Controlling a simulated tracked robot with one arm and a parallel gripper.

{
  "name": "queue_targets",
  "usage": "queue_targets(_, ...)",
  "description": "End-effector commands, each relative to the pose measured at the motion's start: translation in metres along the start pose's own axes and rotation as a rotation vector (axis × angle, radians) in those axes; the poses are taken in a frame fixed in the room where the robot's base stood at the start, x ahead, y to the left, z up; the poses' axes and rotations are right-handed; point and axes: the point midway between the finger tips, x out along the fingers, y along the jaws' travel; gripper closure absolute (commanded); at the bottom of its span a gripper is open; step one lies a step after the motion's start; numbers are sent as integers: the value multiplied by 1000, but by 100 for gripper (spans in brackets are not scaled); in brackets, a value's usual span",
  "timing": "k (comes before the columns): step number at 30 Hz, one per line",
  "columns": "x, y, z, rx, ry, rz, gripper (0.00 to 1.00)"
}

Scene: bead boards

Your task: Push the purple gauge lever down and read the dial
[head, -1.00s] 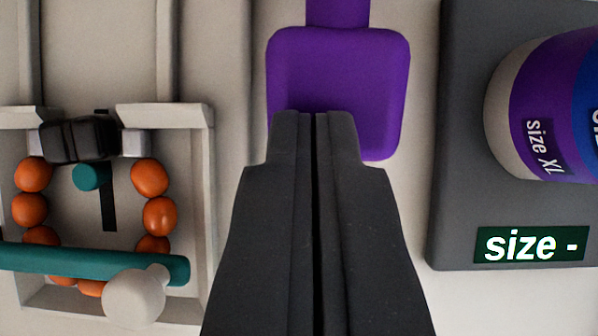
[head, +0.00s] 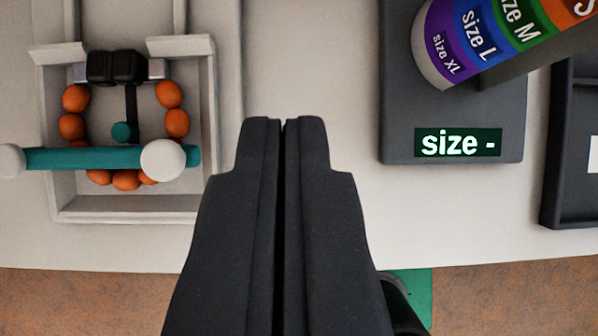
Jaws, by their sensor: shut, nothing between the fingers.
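My gripper (head: 284,125) is shut and empty, over the pale board in the middle of the view. The purple lever is not in view now. The gauge dial (head: 475,45) is at the upper right on a dark grey panel (head: 400,120). It has coloured bands: purple size XL, blue size L, green size M and an orange one cut off by the frame edge. A dark grey bar lies against its lower right side. The green display (head: 458,143) below the dial reads "size -".
A pale tray (head: 130,215) at left holds a loop of orange beads (head: 126,180) with a black clasp (head: 117,68). A teal rod (head: 90,158) with pale knobs crosses it. A dark tray (head: 552,190) is at the far right. Brown floor (head: 80,305) shows below the board's edge.

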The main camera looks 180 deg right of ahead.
Motion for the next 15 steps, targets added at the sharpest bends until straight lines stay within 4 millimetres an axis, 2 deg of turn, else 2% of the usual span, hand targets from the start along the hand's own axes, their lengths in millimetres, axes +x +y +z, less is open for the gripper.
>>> queue_targets(1, -9, -1, 3, -2, 4, -3, 100)
queue_targets(9, -40, -1, 20, 0, 7, -4, 100)
queue_targets(15, -50, -1, 26, -1, 6, -3, 100)
